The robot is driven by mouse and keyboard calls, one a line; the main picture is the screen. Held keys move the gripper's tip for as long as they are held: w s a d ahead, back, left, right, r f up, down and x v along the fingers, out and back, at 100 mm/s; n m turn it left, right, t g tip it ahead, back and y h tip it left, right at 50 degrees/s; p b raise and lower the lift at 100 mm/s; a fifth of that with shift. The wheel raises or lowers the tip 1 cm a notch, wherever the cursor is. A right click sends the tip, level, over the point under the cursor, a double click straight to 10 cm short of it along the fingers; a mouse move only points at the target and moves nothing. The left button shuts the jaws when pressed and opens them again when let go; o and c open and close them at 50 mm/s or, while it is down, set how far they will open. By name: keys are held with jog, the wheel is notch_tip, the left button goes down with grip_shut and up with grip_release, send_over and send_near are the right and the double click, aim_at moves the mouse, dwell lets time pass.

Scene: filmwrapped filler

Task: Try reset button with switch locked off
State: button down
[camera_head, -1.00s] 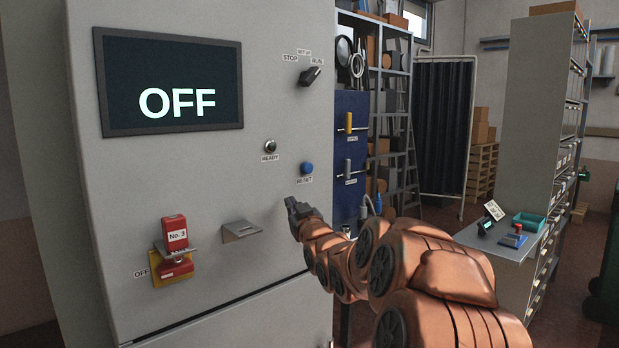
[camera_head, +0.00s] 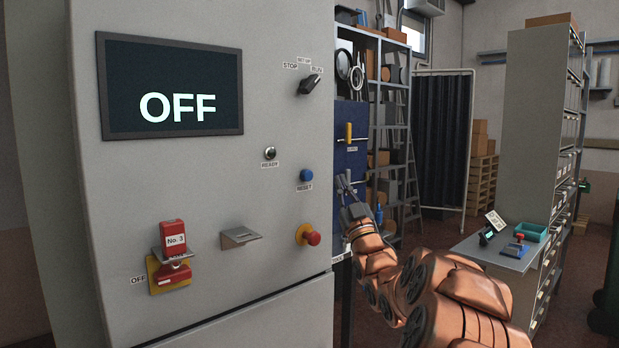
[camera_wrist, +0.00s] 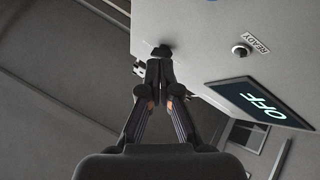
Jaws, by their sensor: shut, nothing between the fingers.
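The blue RESET button (camera_head: 306,175) is on the grey cabinet front, below the selector knob (camera_head: 311,83). The display (camera_head: 172,85) reads OFF; it also shows in the wrist view (camera_wrist: 258,103). The red switch (camera_head: 171,273) on its yellow plate is beside an OFF label, with a red lock marked No. 3 (camera_head: 174,237) on it. My gripper (camera_head: 345,184) is shut and empty, right of the RESET button and apart from it in the head view. In the wrist view my closed fingertips (camera_wrist: 160,66) are just below a dark knob-like part that I cannot identify.
A red mushroom button (camera_head: 310,236) and a small metal ledge (camera_head: 240,237) stick out from the cabinet front. The READY lamp (camera_head: 269,153) appears unlit. Shelves and a blue cabinet stand behind my arm. A side table (camera_head: 490,256) with a teal tray is at right.

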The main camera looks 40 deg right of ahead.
aim_at(310, 172)
jog(key=w+p, duration=0.3)
jog(key=w, duration=0.5)
jog(key=shift+w+p, duration=0.35)
jog(key=shift+w+d+b, duration=0.15)
jog(key=shift+w+b, duration=0.55)
jog(key=shift+w, duration=0.6)
dwell(2.6)
jog(key=shift+s, duration=0.1)
jog(key=shift+s+b, duration=0.95)
jog(key=shift+s, duration=0.25)
jog(key=shift+s+b, duration=1.75)
jog(key=shift+s, duration=0.75)
